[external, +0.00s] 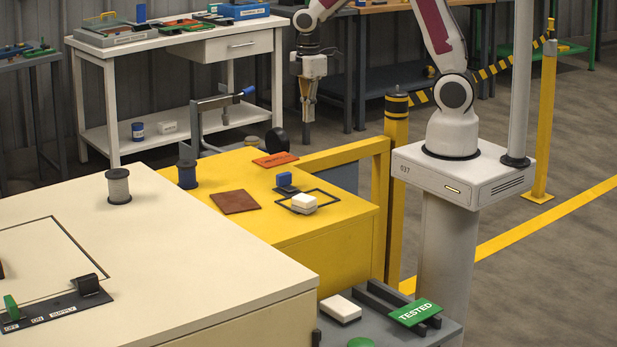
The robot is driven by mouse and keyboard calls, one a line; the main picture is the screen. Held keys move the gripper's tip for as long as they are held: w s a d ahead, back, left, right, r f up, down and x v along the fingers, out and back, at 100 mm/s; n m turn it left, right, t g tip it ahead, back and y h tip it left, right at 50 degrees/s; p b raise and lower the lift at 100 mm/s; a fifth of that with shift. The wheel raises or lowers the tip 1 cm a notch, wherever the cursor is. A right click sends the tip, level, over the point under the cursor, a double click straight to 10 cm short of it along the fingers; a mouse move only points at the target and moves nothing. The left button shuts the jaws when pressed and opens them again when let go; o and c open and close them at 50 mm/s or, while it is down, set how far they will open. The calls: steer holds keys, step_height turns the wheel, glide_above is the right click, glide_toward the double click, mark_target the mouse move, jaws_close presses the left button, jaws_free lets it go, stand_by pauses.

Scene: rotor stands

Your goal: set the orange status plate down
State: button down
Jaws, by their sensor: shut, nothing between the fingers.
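My gripper (308,118) points straight down, up and to the right of the plate in the picture. Its fingers are together with nothing between them. It is apart from the plate.
A metal frame (222,103) rises behind.

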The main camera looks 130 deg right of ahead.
mark_target(288, 156)
steer(key=shift+d+n, duration=0.1)
steer(key=shift+n, duration=0.5)
steer(key=w+f, duration=0.4)
steer(key=f, duration=0.6)
stand_by(0.6)
steer(key=shift+w, duration=0.15)
steer(key=shift+w, duration=1.45)
